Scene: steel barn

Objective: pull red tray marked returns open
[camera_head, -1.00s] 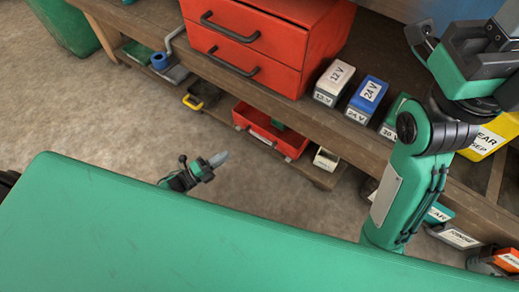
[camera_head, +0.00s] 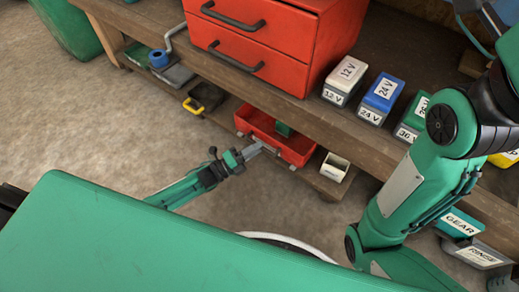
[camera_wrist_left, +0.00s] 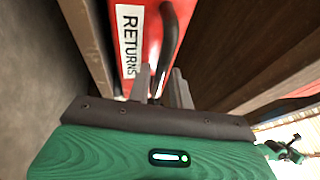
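The red tray (camera_head: 297,152) sits on the low shelf under the workbench in the head view, with a small green item inside. In the left wrist view its red front (camera_wrist_left: 148,50) carries a white RETURNS label (camera_wrist_left: 130,40) and a dark bar handle (camera_wrist_left: 171,38). My left gripper (camera_head: 256,149) reaches in from the left to the tray's front. In the wrist view its two grey fingers (camera_wrist_left: 161,88) stand apart, with the lower end of the handle at or between them; contact cannot be told. My right arm shows at the right, its gripper outside the picture.
The workbench (camera_head: 310,112) edge overhangs the tray. A red drawer cabinet (camera_head: 285,50) and several voltage-marked boxes (camera_head: 380,95) stand on top. A small white bin (camera_head: 334,167) sits right of the tray, a yellow-handled black item (camera_head: 203,98) left of it. The floor in front is clear.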

